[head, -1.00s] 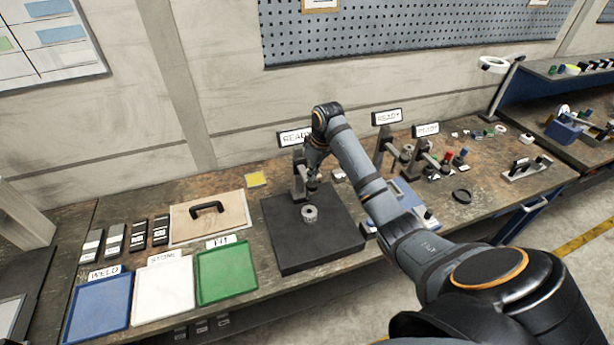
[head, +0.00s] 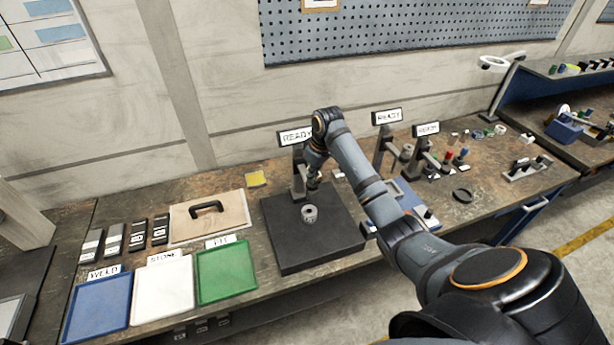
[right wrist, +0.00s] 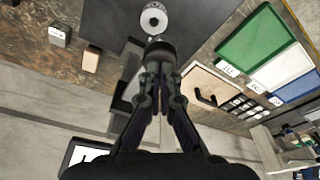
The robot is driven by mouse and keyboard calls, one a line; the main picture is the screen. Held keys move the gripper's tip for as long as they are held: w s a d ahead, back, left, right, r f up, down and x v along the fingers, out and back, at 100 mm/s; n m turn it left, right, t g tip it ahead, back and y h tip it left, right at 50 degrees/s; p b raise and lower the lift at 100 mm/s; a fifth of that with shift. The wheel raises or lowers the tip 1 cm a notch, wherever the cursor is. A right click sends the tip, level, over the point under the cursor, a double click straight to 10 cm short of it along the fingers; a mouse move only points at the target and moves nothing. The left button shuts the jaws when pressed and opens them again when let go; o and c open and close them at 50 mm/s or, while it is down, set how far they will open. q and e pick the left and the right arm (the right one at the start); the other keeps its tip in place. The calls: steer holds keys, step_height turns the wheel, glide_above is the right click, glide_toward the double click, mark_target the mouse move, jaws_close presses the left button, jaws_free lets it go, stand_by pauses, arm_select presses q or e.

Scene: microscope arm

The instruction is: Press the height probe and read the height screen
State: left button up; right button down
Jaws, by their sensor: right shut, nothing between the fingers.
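The height probe stand (head: 299,178) rises at the back of a dark granite plate (head: 340,232). Its height screen (head: 296,137) shows "READY", partly covered by my wrist. A grey ring-shaped part (head: 309,213) sits on the plate; it also shows in the right wrist view (right wrist: 154,18). My right gripper (head: 313,183) is at the probe, above and just behind the ring. In the right wrist view my right gripper (right wrist: 157,50) has its fingers together with nothing between them. Whether they touch the probe cannot be told. My left gripper is not in view.
Blue (head: 98,308), white (head: 163,290) and green (head: 226,274) trays lie left of the plate. A board with a black handle (head: 208,207) lies behind them. Two more "READY" screens (head: 387,116) and stands are on the right, with small parts around them.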

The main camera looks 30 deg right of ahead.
mark_target(313, 188)
steer(key=shift+f+b, duration=0.7)
steer(key=shift+f, duration=2.05)
step_height(313, 188, up, 3)
steer(key=p, duration=0.3)
steer(key=shift+r, duration=2.15)
steer(key=shift+r, duration=0.15)
